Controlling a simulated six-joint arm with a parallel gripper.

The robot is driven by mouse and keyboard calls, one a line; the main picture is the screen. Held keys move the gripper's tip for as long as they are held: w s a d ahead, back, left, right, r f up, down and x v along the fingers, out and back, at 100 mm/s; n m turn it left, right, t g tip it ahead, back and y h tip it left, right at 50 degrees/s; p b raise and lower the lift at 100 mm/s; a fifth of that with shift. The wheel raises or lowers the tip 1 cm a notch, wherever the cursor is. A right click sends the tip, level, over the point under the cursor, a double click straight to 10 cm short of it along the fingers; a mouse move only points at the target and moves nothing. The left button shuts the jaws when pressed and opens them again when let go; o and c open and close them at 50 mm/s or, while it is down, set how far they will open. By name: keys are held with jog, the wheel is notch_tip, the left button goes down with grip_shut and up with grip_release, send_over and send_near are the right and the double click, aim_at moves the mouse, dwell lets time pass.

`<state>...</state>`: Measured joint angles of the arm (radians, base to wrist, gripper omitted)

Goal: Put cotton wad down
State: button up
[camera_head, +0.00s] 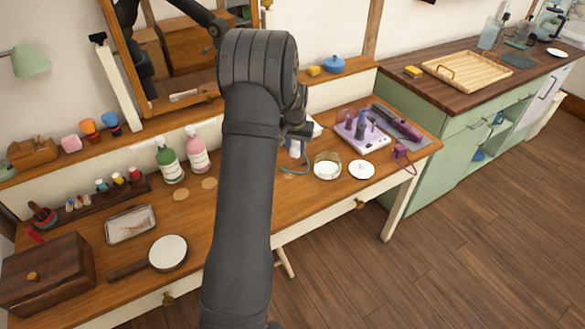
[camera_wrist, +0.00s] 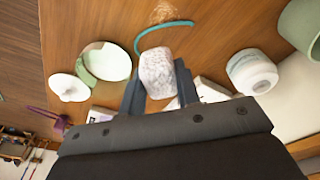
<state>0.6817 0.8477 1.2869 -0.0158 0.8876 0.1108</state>
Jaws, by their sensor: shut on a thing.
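The cotton wad (camera_wrist: 157,72) is a white, speckled lump in the wrist view. My gripper (camera_wrist: 158,85) is shut on it, with a dark finger on either side. The wad appears above the wooden dressing table (camera_head: 225,220); its exact height is hard to tell. In the head view my arm hides much of the gripper, and I cannot make out the wad. A round glass jar (camera_head: 327,158) with a pale inside stands to the right of my arm. A white lid (camera_head: 361,169) lies beside it; it also shows in the wrist view (camera_wrist: 67,87).
A teal band (camera_wrist: 150,30) lies near the wad. A white pot (camera_wrist: 252,75) stands close to the gripper. Green (camera_head: 169,163) and pink (camera_head: 197,153) bottles stand left of my arm. A pale tray (camera_head: 374,145) with purple items is behind the lid.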

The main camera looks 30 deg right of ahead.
jog(key=s+d+r, duration=0.2)
jog(key=s+d, duration=0.3)
jog(key=d, duration=0.4)
jog(key=f, duration=0.5)
jog(key=shift+s+d+f, duration=0.15)
jog(key=shift+s+d, duration=0.1)
jog(key=shift+d, duration=0.1)
jog(key=shift+f, duration=2.1)
jog(key=shift+f, duration=0.15)
jog(key=o, duration=0.7)
jog(key=shift+o, duration=0.2)
notch_tip(320, 180, up, 12)
jog(key=s+a, duration=0.1)
